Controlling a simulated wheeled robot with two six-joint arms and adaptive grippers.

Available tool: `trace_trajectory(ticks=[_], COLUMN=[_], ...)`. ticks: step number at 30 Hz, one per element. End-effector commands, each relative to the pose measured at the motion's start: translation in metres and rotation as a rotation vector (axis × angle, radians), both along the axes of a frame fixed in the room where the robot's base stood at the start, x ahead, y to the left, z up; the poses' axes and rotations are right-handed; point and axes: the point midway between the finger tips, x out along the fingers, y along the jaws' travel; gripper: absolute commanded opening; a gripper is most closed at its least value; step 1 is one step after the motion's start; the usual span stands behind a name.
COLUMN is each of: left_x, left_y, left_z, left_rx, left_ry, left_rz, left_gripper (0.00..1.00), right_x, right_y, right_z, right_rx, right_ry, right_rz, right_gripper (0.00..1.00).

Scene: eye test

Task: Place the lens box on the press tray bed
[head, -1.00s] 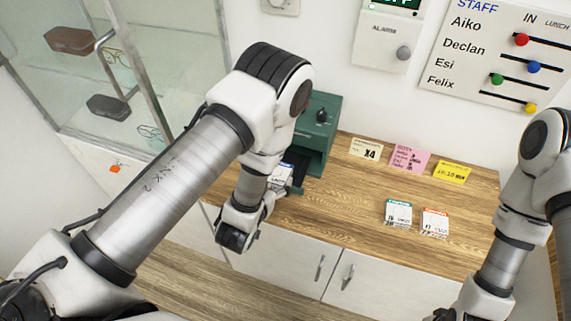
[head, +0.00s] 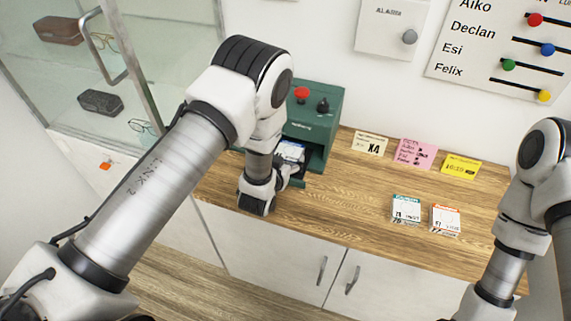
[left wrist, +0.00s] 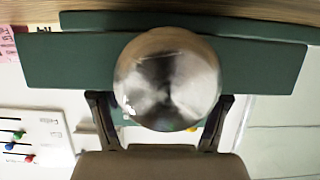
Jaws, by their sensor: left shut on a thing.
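The lens box (head: 291,151) is white with a blue band and sits at the mouth of the green press (head: 318,118). I cannot tell whether the box touches the bed. My right gripper is out of view.
Two white boxes, one teal-banded (head: 406,209) and one orange-banded (head: 445,218), stand right on the wooden counter (head: 335,205). Paper notes (head: 415,152) lie along the back wall. A glass cabinet (head: 110,80) is at left. The counter between press and boxes is clear.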

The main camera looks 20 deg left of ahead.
Motion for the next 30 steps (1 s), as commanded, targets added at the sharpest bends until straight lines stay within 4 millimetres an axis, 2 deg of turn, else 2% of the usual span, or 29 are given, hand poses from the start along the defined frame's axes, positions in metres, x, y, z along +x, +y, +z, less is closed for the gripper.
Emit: trace_trajectory(ticks=[3,4,5,6,15,19,23,30], left_x=[-0.004,-0.004,-0.004,-0.004,-0.004,-0.012,-0.035,-0.092], left_y=[0.0,0.0,0.0,0.0,0.0,0.0,0.001,0.003], left_z=[-0.004,-0.004,-0.004,-0.004,-0.002,0.0,0.009,0.033], left_rx=[0.001,0.001,0.001,0.001,0.001,0.003,0.003,0.004], left_ry=[0.016,0.017,0.017,0.016,0.013,0.013,0.015,0.015], left_rz=[0.0,0.0,0.0,-0.001,-0.001,-0.002,-0.003,-0.004], left_gripper=[0.34,0.85,0.95,0.99,0.99,0.99,0.99,0.99], right_x=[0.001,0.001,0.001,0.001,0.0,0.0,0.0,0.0], right_y=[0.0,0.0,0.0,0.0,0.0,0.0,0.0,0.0], right_z=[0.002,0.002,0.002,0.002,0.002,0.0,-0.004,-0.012], right_rx=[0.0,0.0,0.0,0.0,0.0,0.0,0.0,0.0], right_ry=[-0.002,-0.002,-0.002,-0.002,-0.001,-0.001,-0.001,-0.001], right_rz=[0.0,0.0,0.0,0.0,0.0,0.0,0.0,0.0], right_gripper=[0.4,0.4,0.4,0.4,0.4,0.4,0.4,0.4])
